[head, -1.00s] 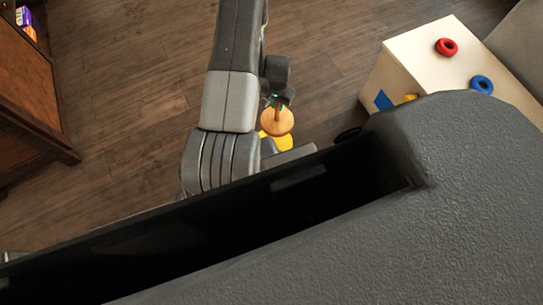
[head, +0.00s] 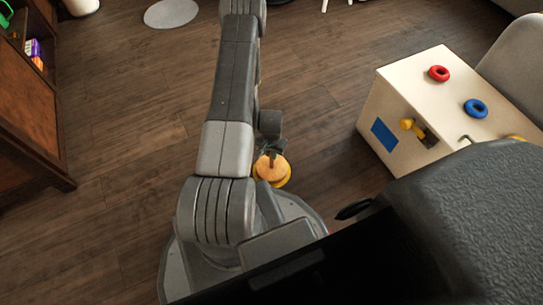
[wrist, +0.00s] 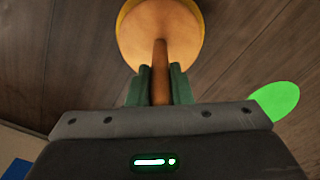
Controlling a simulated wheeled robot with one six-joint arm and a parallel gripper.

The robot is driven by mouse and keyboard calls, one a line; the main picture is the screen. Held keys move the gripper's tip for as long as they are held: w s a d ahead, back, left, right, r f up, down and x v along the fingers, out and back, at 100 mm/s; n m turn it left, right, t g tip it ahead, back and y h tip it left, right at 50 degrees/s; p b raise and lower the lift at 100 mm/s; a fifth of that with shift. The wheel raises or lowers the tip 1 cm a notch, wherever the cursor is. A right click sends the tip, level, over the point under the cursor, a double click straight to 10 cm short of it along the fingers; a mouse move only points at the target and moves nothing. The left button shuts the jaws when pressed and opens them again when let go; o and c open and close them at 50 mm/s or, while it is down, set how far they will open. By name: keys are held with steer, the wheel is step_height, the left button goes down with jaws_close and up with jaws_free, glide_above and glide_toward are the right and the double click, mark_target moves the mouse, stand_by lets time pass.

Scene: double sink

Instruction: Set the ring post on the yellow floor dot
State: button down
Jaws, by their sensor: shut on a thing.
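The ring post is a round wooden base (head: 271,168) with a thin wooden peg. My gripper (head: 270,147) is shut on the peg; the wrist view shows the peg (wrist: 160,75) between its two green fingers. In the wrist view the base (wrist: 160,35) covers most of the yellow floor dot (wrist: 123,15), leaving a thin rim at its upper left. In the head view the yellow dot (head: 287,181) shows along the base's lower right edge. I cannot tell whether the base touches the floor.
A green floor dot (wrist: 277,99) lies to the right in the wrist view. A wooden cabinet (head: 32,125) stands at the left. The floor between is clear.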

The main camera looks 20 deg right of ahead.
steer(key=shift+f, duration=0.55)
steer(key=shift+f, duration=0.15)
steer(key=c, duration=1.3)
jaws_free()
step_height(320, 180, up, 12)
steer(key=p, duration=0.4)
steer(key=shift+r, duration=0.2)
